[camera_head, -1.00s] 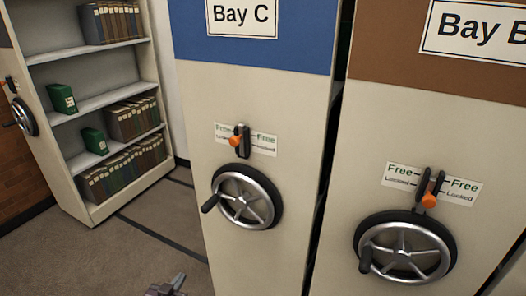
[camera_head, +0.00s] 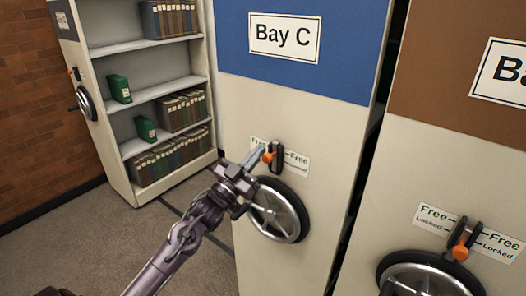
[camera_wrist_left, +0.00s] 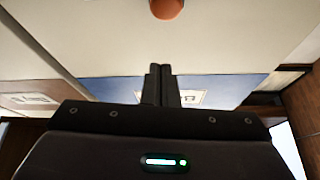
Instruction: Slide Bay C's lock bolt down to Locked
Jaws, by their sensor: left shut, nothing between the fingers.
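Bay C's lock bolt has an orange knob (camera_head: 268,157) in a dark upright bracket (camera_head: 277,157), on a Free/Locked label above the Bay C handwheel (camera_head: 279,210). The knob sits around the middle of the bracket's height; its exact stop is hard to read. My left gripper (camera_head: 257,154) is shut and empty, its fingertips just left of the knob; I cannot tell whether they touch. In the left wrist view the shut fingers (camera_wrist_left: 161,72) point up toward the orange knob (camera_wrist_left: 166,8), with a visible gap in the picture. My right gripper is not in view.
Bay B's bolt knob (camera_head: 460,252) sits low in its bracket above its own handwheel (camera_head: 430,278). The Bay C sign (camera_head: 284,37) is on a blue panel. An open shelf (camera_head: 150,55) with binders stands at the left, with clear floor before it.

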